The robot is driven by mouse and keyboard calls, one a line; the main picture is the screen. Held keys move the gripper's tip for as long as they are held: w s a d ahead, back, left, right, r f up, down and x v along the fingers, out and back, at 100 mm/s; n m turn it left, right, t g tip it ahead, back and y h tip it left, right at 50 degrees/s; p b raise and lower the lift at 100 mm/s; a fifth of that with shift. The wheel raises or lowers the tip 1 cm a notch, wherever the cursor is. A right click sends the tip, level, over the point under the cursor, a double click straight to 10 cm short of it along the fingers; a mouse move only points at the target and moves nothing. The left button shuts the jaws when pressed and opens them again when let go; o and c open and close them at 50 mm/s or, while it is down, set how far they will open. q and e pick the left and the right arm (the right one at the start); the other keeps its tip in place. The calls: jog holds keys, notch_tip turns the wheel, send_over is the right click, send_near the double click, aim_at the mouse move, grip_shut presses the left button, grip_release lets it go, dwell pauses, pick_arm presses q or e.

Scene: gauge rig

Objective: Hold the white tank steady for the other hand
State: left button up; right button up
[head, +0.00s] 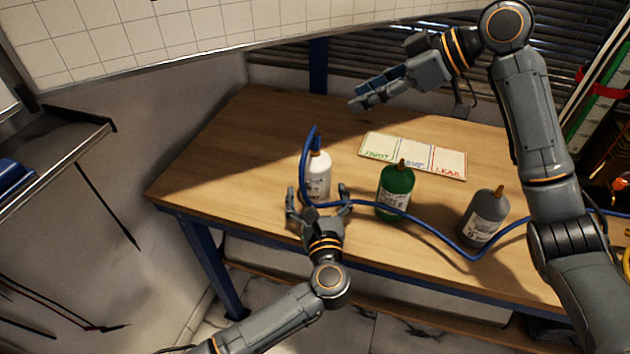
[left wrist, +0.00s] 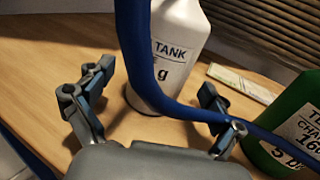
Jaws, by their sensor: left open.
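The white tank (head: 318,170) stands upright on the wooden table, with a black-printed label on its front. A blue hose (head: 430,225) rises to its top and runs across its front to the right. My left gripper (head: 319,198) is open just in front of the tank's base. In the left wrist view the tank (left wrist: 168,55) stands beyond and between my open fingers (left wrist: 150,92), and the hose (left wrist: 135,50) crosses in front of it. I cannot tell whether the fingers touch the tank. My right gripper (head: 358,97) is empty above the table's back, its fingers close together.
A green bottle (head: 395,192) and a grey bottle (head: 484,218) stand to the right of the tank. A card with three labelled fields (head: 414,156) lies behind them. The table's left part (head: 215,165) is clear. A shelf (head: 60,150) is at the far left.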

aim_at(315, 181)
pick_arm(q)
jog(key=shift+w+a, duration=0.2)
jog(key=shift+w, duration=1.6)
jog(key=c, duration=1.6)
jog(key=o, duration=1)
jog(key=c, duration=0.9)
